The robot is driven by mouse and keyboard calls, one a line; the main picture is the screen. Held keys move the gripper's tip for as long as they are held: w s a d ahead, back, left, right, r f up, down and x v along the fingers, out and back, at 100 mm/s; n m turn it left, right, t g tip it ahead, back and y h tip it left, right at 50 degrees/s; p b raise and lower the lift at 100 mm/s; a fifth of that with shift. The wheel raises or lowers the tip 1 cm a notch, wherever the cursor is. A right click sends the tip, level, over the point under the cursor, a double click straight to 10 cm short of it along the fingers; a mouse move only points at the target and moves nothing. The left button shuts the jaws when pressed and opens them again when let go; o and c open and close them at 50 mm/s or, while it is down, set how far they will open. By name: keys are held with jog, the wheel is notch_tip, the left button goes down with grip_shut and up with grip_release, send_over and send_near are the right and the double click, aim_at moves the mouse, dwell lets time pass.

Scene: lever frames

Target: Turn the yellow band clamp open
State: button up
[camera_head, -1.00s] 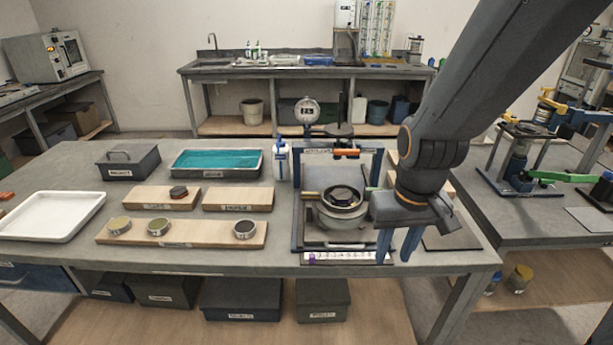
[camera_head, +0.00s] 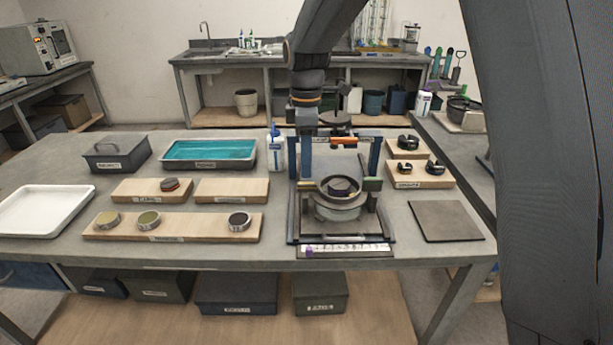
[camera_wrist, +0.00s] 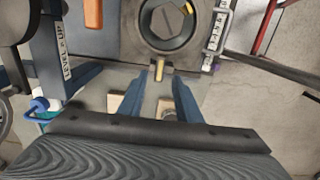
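The round vessel (camera_head: 338,208) stands in a blue-posted frame on the bench, with a dark ring on top. A short yellow bar (camera_wrist: 159,70), seemingly the handle of the yellow band clamp, sticks out from the vessel's rim in the wrist view. My gripper (camera_wrist: 160,80) is open, its two blue fingers on either side of the bar's line with gaps to both. I cannot tell whether the tips reach down to the bar's height. In the head view my gripper (camera_head: 307,165) hangs over the vessel's left side; its fingers overlap there.
The frame's blue post (camera_wrist: 60,45), with a printed label, rises close left in the wrist view. A white bottle (camera_head: 277,152) stands left of the frame. Wooden boards (camera_head: 205,227) lie left and others right. A dark plate (camera_head: 446,221) lies at the right.

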aim_at(307, 183)
jog(key=shift+f+p, duration=0.55)
jog(key=shift+f, duration=2)
grip_shut()
